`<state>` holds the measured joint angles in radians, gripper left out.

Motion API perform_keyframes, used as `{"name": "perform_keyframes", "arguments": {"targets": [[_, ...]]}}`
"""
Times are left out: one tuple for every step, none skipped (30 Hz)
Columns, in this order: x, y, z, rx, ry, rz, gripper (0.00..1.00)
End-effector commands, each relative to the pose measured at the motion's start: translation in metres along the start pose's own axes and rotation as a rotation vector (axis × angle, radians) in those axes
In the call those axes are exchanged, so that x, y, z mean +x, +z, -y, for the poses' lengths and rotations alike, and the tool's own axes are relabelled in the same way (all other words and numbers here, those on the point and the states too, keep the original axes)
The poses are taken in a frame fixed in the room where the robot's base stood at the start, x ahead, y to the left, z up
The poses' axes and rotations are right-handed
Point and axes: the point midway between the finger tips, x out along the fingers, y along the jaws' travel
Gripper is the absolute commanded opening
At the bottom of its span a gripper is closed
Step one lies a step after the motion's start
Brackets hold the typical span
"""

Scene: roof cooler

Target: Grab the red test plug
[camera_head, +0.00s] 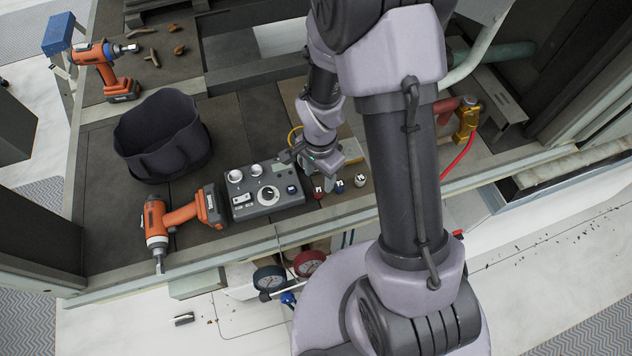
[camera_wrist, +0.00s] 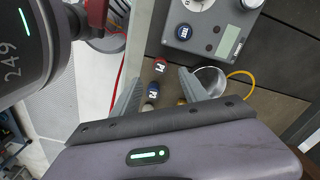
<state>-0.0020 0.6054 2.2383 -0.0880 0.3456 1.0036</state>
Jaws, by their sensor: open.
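The red test plug (camera_head: 318,190) stands on the dark worktop, just right of the grey control box. It also shows in the wrist view (camera_wrist: 161,66), with a white label on its top. A blue plug (camera_head: 339,186) and a pale plug (camera_head: 360,180) stand to its right in a short row. The blue plug shows in the wrist view (camera_wrist: 153,90) too. My gripper (camera_wrist: 160,84) is open and empty. In the wrist view the red plug appears just beyond the gap between its fingertips, apart from both. The head view shows the gripper above and behind the plugs.
The control box (camera_head: 265,193) with knobs and dials is close on the left. Orange drills (camera_head: 180,215) and a black bag (camera_head: 162,137) lie farther left. A yellow cable (camera_wrist: 243,75) curves beside a round metal rim (camera_wrist: 209,78). The worktop's front edge is close to the plugs.

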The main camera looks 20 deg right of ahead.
Motion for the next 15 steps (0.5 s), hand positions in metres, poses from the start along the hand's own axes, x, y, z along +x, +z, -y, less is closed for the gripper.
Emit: {"name": "perform_keyframes", "arguments": {"targets": [[0.015, 0.001, -0.001, 0.001, 0.003, 0.002, 0.52], [0.021, 0.0, -0.001, 0.001, 0.002, 0.001, 0.52], [0.028, 0.0, -0.001, 0.0, 0.002, 0.002, 0.52], [0.032, 0.0, 0.0, -0.001, 0.001, 0.001, 0.52], [0.035, 0.0, 0.0, -0.001, 0.001, 0.001, 0.52], [0.038, 0.0, 0.0, -0.001, 0.001, 0.001, 0.52], [0.041, 0.0, 0.0, -0.001, 0.001, 0.001, 0.52], [0.046, 0.0, 0.0, -0.001, 0.001, 0.0, 0.52], [0.055, -0.001, 0.0, 0.0, 0.002, 0.002, 0.52], [0.061, -0.002, 0.0, 0.0, 0.002, 0.001, 0.52], [0.068, -0.002, 0.001, 0.0, 0.002, 0.001, 0.52], [0.076, -0.003, 0.001, 0.001, 0.002, 0.001, 0.52], [0.081, -0.003, 0.001, 0.0, 0.001, 0.001, 0.52], [0.085, -0.003, 0.001, 0.001, 0.001, 0.001, 0.52], [0.088, -0.003, 0.001, 0.0, 0.001, 0.001, 0.52]]}}
